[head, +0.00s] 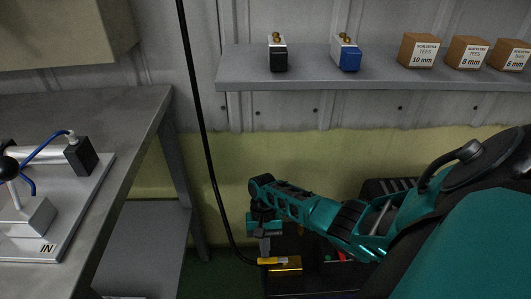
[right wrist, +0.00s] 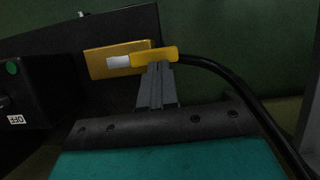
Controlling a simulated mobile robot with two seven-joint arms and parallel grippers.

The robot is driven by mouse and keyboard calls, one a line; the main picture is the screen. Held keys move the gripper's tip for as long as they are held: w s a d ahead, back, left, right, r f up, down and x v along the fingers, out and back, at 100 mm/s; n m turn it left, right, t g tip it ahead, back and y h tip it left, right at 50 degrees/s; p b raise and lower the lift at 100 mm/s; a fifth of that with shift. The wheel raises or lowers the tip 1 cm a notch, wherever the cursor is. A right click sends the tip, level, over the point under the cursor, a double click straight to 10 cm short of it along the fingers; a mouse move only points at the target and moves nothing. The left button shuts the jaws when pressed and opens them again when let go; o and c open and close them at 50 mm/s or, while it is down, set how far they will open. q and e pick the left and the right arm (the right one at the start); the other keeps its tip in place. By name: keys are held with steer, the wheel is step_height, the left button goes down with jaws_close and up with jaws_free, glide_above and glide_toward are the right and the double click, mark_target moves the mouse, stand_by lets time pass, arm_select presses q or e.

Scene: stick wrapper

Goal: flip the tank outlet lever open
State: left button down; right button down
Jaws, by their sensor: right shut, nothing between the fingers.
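A yellow lever-like piece (head: 270,261) lies low in the head view, at the lower end of a black hose and over a yellow-brown block (head: 288,268). In the right wrist view the yellow piece (right wrist: 165,54) lies level across the block (right wrist: 103,62), with a pale patch beside its left end. My right gripper (head: 264,230) is shut and empty, just above the yellow piece in the head view. In the right wrist view its fingertips (right wrist: 158,68) are at the yellow piece's edge; I cannot tell whether they touch. My left gripper is out of view.
The black hose (head: 205,150) hangs down left of my right arm. A black unit with a green button (right wrist: 12,68) and an OFF label (right wrist: 16,119) stands beside the block. A grey workbench (head: 135,130) is at left. A wall shelf (head: 370,75) holds fittings and boxes.

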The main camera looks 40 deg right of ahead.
steer(key=shift+s+f, duration=0.15)
steer(key=shift+s, duration=0.05)
